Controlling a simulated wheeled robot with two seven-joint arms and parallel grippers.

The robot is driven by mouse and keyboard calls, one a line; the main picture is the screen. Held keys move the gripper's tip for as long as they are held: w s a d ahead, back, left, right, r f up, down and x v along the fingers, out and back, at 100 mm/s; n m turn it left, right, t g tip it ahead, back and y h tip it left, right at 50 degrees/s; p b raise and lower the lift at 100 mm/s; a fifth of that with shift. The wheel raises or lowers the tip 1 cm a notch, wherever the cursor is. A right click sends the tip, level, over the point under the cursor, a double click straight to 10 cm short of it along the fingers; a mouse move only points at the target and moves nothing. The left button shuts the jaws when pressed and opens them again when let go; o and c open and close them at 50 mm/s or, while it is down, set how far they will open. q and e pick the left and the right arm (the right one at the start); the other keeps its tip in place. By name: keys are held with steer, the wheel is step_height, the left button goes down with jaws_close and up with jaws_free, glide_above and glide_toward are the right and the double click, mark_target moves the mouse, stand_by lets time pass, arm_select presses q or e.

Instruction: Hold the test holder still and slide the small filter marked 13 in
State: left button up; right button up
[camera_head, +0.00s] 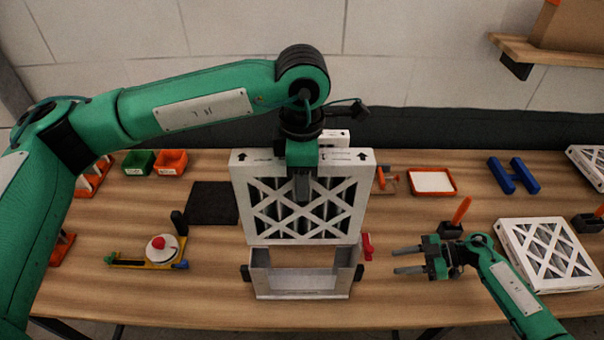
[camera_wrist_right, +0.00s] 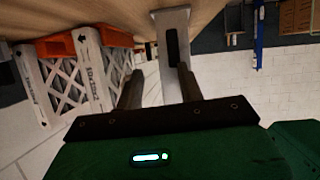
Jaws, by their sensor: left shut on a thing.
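The white cardboard-framed filter (camera_head: 357,203) with a lattice face stands upright in the head view. My left gripper (camera_head: 302,192) is shut on its top middle from above. The filter is just above the light grey test holder (camera_head: 305,293), an open frame with black side pads; whether its lower edge has entered is unclear. I cannot read a 13 on it. My right gripper (camera_head: 395,262) is open and empty right of the holder, fingers pointing left at its black side pad (camera_head: 358,273).
A red clip (camera_head: 367,246) lies between holder and right gripper. Another lattice filter (camera_head: 548,254) lies at right, near an orange-handled tool (camera_head: 461,211). A yellow gauge-like device (camera_head: 150,255) and black mat (camera_head: 211,203) are at left. Bins (camera_head: 170,162) stand behind.

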mark_target(358, 272)
steer(key=shift+n+g, duration=0.3)
steer(key=shift+g, duration=0.3)
steer(key=shift+s+a+r+x, duration=0.1)
steer(key=shift+s+r+x, duration=0.1)
steer(key=shift+x, duration=1.9)
steer(key=shift+s+a+r+x, duration=0.1)
steer(key=shift+s+r+x, duration=0.1)
steer(key=shift+x, duration=1.9)
steer(key=shift+s+a+r+x, duration=0.1)
steer(key=shift+s+r+x, duration=0.1)
steer(key=shift+x, duration=1.9)
steer(key=c, duration=0.7)
steer(key=shift+r, duration=0.15)
